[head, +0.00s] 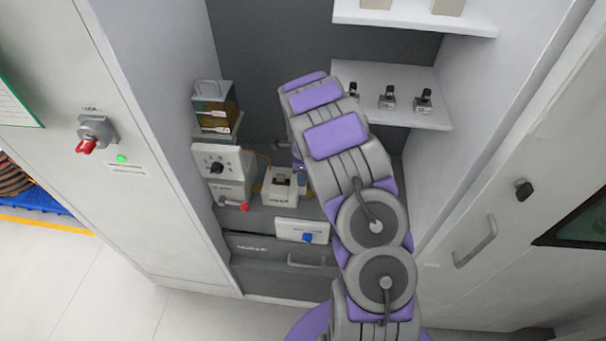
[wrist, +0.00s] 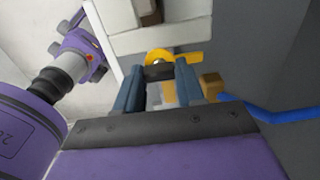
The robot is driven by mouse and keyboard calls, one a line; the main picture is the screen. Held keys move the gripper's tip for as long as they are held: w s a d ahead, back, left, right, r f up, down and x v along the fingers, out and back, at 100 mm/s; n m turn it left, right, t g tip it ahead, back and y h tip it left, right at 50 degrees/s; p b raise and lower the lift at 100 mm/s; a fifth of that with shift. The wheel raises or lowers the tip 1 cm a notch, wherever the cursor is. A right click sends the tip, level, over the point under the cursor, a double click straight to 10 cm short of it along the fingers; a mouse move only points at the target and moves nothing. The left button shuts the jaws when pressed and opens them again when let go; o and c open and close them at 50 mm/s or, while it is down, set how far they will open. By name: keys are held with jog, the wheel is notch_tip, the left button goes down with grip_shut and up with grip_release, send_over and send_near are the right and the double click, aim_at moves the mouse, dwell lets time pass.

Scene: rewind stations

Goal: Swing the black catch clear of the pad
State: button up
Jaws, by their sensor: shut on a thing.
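In the wrist view, my gripper (wrist: 160,80) has its two blue-grey fingers on either side of a small black piece, which I take for the black catch (wrist: 158,71). The gripper is shut on it. A yellow rounded part (wrist: 186,57) lies just beyond the catch, and some orange-yellow shows between the fingers. I cannot tell which surface is the pad. In the head view, my arm reaches into the grey cabinet bay and hides most of the gripper. A small white box (head: 279,194) with a dark piece on top stands just left of the arm's end.
A white box with a black knob (head: 216,166) stands left, with a red-tipped lever (head: 243,206) below. A white panel with a blue knob (head: 302,230) is in front. A shelf (head: 400,107) with small fittings is right. A blue hose (wrist: 275,113) runs right of my gripper.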

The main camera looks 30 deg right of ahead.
jog(key=shift+w+r, duration=0.1)
jog(key=shift+w, duration=0.1)
jog(key=o, duration=1)
jog(key=shift+o, duration=0.2)
notch_tip(320, 180, up, 17)
jog(key=p, duration=0.1)
dwell(0.4)
jog(key=shift+r, duration=0.1)
